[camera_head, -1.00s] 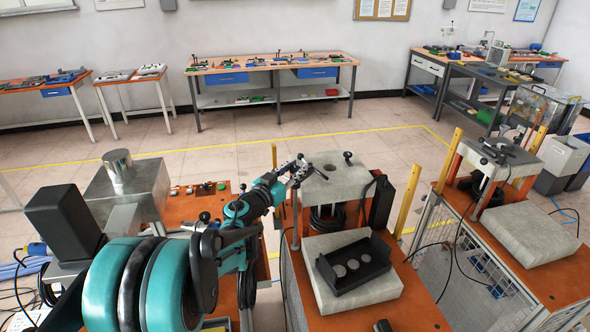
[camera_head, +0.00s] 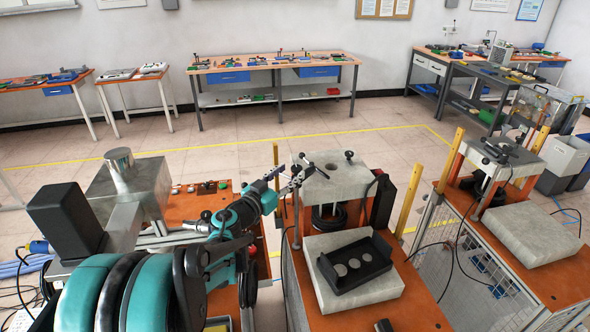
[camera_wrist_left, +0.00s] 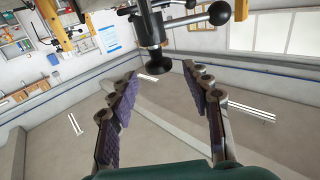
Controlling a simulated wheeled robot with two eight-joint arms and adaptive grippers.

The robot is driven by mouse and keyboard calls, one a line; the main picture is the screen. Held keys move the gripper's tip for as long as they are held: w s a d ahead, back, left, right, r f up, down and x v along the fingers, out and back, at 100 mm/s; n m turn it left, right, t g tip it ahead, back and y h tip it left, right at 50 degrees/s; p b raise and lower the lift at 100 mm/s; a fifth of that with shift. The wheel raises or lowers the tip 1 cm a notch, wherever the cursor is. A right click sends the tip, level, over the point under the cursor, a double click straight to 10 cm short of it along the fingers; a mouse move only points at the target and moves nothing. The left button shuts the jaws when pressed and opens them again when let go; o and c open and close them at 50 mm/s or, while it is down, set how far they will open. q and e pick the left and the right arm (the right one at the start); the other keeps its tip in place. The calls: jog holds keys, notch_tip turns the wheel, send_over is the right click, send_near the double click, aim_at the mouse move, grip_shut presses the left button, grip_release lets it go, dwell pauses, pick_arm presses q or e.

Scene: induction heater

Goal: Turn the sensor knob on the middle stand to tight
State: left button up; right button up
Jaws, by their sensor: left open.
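The middle stand has a grey block top (camera_head: 335,185) with a round hole and rises from an orange bench. At its left edge is a metal clamp-like sensor fitting with thin arms ending in black balls, the sensor knob (camera_head: 296,181). In the left wrist view the knob (camera_wrist_left: 152,32) is a dark metal stem with a black foot and a crossbar with a black ball. My left gripper (camera_head: 283,176) is just left of the fitting. In the wrist view my gripper (camera_wrist_left: 160,82) is open, its purple-padded fingers apart, with the black foot beyond and between the fingertips. My right gripper is not in view.
A black tray (camera_head: 352,264) with several round discs lies on a lower grey slab (camera_head: 318,248) in front. A second stand (camera_head: 497,160) is at right, and a metal box (camera_head: 142,180) at left. Yellow posts (camera_head: 409,197) flank the middle bench. Open floor lies behind.

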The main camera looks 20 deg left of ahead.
aim_at(294, 170)
pick_arm(q)
jog(key=shift+s+a, duration=0.2)
jog(key=shift+s, duration=1.35)
jog(key=s+r+n+y+b, duration=0.1)
jog(key=s+r+n+y, duration=0.4)
jog(key=y, duration=0.3)
jog(key=s+d+f+m+g+h+b, duration=0.1)
jog(key=s+d+f+g+h, duration=0.1)
jog(key=s+d+f+g, duration=0.3)
jog(key=s+d+f+m+g+h, duration=0.2)
jog(key=s+d+f+g, duration=0.3)
jog(key=s+d+f, duration=0.5)
jog(key=s+f+h, duration=0.1)
jog(key=s+f, duration=0.3)
jog(key=f, duration=0.2)
jog(key=shift+s+d+g+b, duration=0.3)
jog(key=shift+d+b, duration=0.1)
